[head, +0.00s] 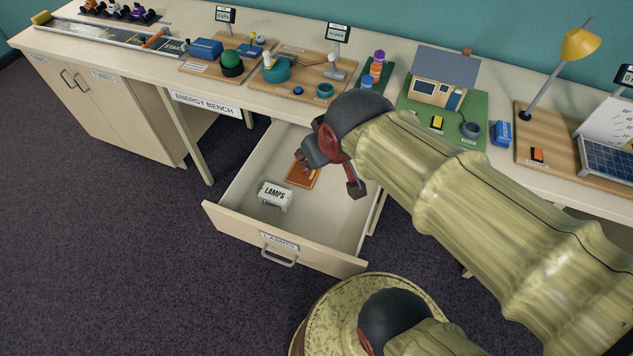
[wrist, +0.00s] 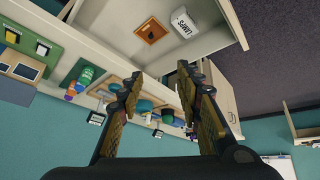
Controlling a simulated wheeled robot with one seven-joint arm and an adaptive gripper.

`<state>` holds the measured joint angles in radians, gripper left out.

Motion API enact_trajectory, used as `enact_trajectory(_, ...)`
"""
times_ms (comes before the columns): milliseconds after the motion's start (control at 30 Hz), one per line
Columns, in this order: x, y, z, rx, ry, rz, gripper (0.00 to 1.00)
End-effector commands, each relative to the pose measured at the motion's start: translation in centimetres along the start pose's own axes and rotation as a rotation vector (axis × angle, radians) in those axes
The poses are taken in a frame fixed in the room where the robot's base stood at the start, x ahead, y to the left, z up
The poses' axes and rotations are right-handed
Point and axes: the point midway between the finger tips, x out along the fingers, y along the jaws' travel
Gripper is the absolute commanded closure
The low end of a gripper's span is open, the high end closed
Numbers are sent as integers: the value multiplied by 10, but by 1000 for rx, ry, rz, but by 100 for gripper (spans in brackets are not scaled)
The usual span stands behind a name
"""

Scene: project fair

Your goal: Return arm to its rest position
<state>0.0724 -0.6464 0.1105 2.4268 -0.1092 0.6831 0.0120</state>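My arm (head: 490,200) reaches in from the right in the head view. My gripper (head: 330,174) hangs over the open drawer at the bench front. In the wrist view my gripper (wrist: 160,78) has its two fingers spread apart, with nothing between them. The wooden drawer (head: 225,208) is pulled out.
The bench (head: 262,36) carries a model house (head: 440,78), a yellow desk lamp (head: 578,45), a solar panel (head: 607,158) and several small kits close behind my arm. A cabinet (head: 110,105) stands at left. The dark floor (head: 90,250) at front left is clear.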

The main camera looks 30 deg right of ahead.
Motion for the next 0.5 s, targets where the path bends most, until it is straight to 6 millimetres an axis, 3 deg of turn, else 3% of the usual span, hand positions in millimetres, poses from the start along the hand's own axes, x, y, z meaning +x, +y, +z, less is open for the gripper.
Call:
enact_trajectory(33, -18, -13, 14, 2, -13, -33, 65)
enact_trajectory(100, -34, -26, 32, 6, -39, -69, 65)
enact_trajectory(200, -47, -36, 47, 7, -62, -101, 65)
enact_trajectory(500, -50, -39, 53, 7, -74, -110, 65)
